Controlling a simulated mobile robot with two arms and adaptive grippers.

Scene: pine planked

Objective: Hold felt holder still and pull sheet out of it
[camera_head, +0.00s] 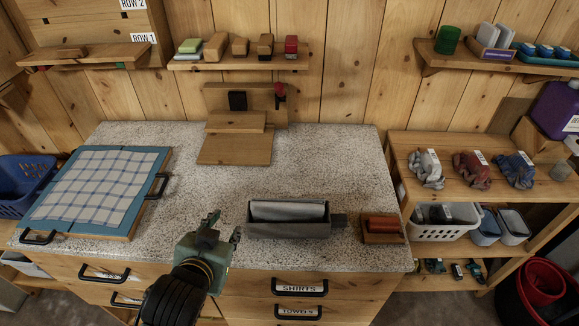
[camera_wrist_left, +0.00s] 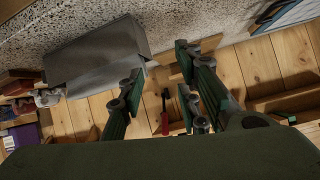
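The dark grey felt holder (camera_head: 288,230), an open-topped box, sits near the front edge of the speckled worktop, right of centre. A lighter grey sheet (camera_head: 288,211) lies inside it, its upper part showing along the back. A dark tab juts from the holder's right end. My left gripper (camera_head: 224,225) is just left of the holder, apart from it, its fingers spread and empty. In the left wrist view the holder (camera_wrist_left: 98,72) is at upper left, beside the open fingers of the left gripper (camera_wrist_left: 160,78). My right gripper is not in view.
A wooden block with red-brown pieces (camera_head: 382,228) stands right of the holder. A blue-framed board with checked cloth (camera_head: 38,219) lies at left. A wooden stand (camera_head: 232,150) is at the back. The worktop (camera_head: 335,165) between is clear.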

